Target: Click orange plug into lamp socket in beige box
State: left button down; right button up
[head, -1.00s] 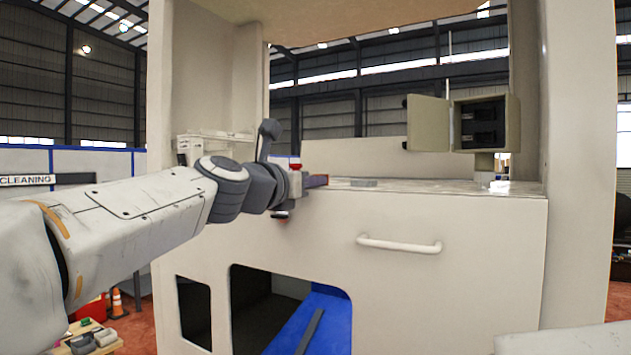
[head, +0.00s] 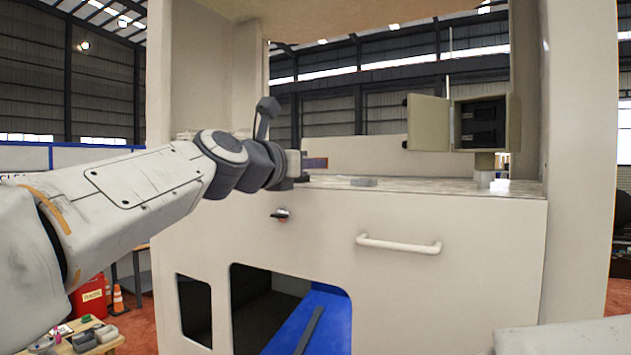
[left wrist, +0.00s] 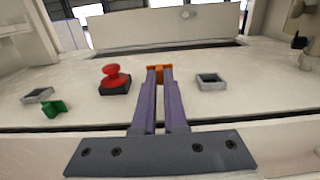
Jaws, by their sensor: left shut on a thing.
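My left gripper (left wrist: 159,76) has purple fingers closed on the small orange plug (left wrist: 158,69), held above the pale worktop at the fingertips. In the head view my left gripper (head: 314,163) is over the left part of the counter, and the plug is too small to make out there. The beige box (head: 430,123) is at the right of the counter, on a short post, with its door swung open to the left. Two black sockets (head: 482,126) show inside it, one above the other. My left gripper is well to the left of the box. My right gripper is not in view.
On the worktop (left wrist: 235,100) are a red mushroom button (left wrist: 115,78), a green piece (left wrist: 54,108) and two grey square frames (left wrist: 212,81) (left wrist: 38,95). Cabinet posts stand on both sides. A white handle (head: 400,244) sticks out from the front panel. Space between gripper and box looks clear.

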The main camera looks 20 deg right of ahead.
pick_arm(q)
jog(key=shift+b+v, duration=0.95)
jog(key=shift+v, duration=1.85)
